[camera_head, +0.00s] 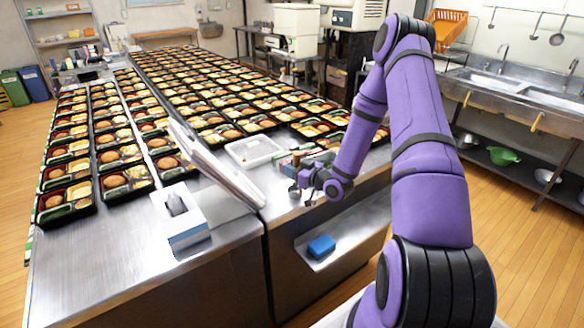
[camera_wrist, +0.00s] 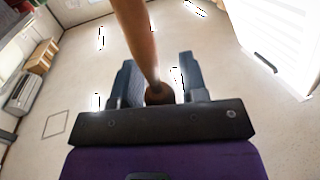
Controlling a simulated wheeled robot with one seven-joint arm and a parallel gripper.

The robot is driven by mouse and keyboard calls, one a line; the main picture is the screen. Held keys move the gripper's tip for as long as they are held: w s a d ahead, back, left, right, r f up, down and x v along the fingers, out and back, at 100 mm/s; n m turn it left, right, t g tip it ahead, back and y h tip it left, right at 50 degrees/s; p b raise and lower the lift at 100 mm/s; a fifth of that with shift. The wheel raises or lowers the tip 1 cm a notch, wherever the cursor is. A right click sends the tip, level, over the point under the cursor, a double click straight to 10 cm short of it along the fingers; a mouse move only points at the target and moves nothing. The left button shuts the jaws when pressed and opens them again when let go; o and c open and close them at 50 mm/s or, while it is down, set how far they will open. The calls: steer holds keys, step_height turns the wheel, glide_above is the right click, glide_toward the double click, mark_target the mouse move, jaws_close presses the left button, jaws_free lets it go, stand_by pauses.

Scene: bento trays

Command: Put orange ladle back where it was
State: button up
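My gripper (camera_head: 305,197) is low over the near edge of the metal table, at the right side. In the wrist view, an orange-brown handle, taken as the orange ladle (camera_wrist: 138,40), runs from the top edge down between the two fingers of my gripper (camera_wrist: 160,82). A dark brown round part shows at its lower end, between the fingers. The fingers stand apart with the handle between them and appear shut on it. In the head view a small dark rounded shape is beside the gripper; I cannot tell whether it is the ladle's bowl.
A white tray (camera_head: 254,151) and small boxes (camera_head: 300,158) lie close behind my gripper. A tilted panel (camera_head: 216,166) and a white box (camera_head: 180,216) stand to its left. Bento trays (camera_head: 120,170) fill the tables. A blue item (camera_head: 321,246) lies on the lower shelf.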

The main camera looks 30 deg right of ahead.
steer(key=shift+o, duration=0.5)
steer(key=shift+s+r, duration=0.1)
steer(key=shift+r, duration=0.05)
steer(key=v, duration=1.1)
steer(key=a+r+g+h, duration=0.2)
steer(key=r+g+h, duration=0.2)
steer(key=r, duration=0.7)
steer(key=a+r+g+h, duration=0.3)
steer(key=r, duration=0.7)
steer(key=s+a+r+m+g, duration=0.1)
steer(key=s+a+r, duration=0.3)
steer(key=s, duration=0.4)
steer(key=s+a+r+m+g+y, duration=0.1)
steer(key=s+a+r, duration=0.3)
steer(key=s, duration=0.4)
steer(key=s+a+r+m+g, duration=0.1)
steer(key=s+a+r+g, duration=0.1)
steer(key=s+a+r, duration=0.3)
steer(key=s, duration=0.3)
steer(key=shift+s+a+m+g+y, duration=0.2)
steer(key=shift+s+m+g+y, duration=0.1)
